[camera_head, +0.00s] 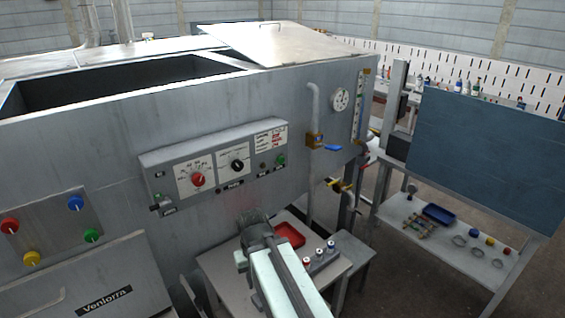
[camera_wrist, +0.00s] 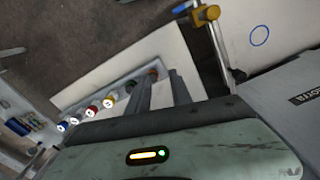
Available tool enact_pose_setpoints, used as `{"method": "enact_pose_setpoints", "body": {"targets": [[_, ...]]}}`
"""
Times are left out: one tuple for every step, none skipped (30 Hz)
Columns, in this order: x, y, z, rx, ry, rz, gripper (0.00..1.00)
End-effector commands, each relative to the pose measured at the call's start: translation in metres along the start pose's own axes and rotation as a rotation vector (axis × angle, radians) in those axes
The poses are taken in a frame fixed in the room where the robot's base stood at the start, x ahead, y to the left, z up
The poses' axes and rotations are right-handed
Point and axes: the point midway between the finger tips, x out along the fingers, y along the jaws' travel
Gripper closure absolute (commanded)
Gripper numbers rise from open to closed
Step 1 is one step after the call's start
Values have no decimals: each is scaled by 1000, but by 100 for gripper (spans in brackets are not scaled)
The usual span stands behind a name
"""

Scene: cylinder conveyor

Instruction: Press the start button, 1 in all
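A grey control panel (camera_head: 215,172) is on the front of the large grey machine in the head view. It has a red knob (camera_head: 198,180), a black knob (camera_head: 237,165) and a green button (camera_head: 281,160) at its right end. The labels are too small to read, so I cannot tell which control is the start button. My gripper (camera_head: 252,224) is below the panel, apart from it. In the wrist view my gripper's two dark fingers (camera_wrist: 160,88) stand apart with nothing between them.
A left plate (camera_head: 50,232) carries red, blue, yellow and green buttons. Pipes with a blue-handled valve (camera_head: 332,148) are right of the panel. A low table with a red tray (camera_head: 290,236) and small capped items is below. A blue board (camera_head: 485,150) stands at right.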

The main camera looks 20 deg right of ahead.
Motion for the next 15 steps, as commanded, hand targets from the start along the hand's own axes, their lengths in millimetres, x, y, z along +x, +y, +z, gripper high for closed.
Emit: {"method": "enact_pose_setpoints", "body": {"targets": [[0, 0, 0, 0, 0, 0, 91], [0, 0, 0, 0, 0, 0, 99], [0, 0, 0, 0, 0, 0, 100], [0, 0, 0, 0, 0, 0, 100], [0, 0, 0, 0, 0, 0, 100], [0, 0, 0, 0, 0, 0, 100], [0, 0, 0, 0, 0, 0, 100], [0, 0, 0, 0, 0, 0, 100], [0, 0, 0, 0, 0, 0, 100], [0, 0, 0, 0, 0, 0, 100], [0, 0, 0, 0, 0, 0, 100], [0, 0, 0, 0, 0, 0, 100], [0, 0, 0, 0, 0, 0, 100], [0, 0, 0, 0, 0, 0, 100], [0, 0, 0, 0, 0, 0, 100]]}}
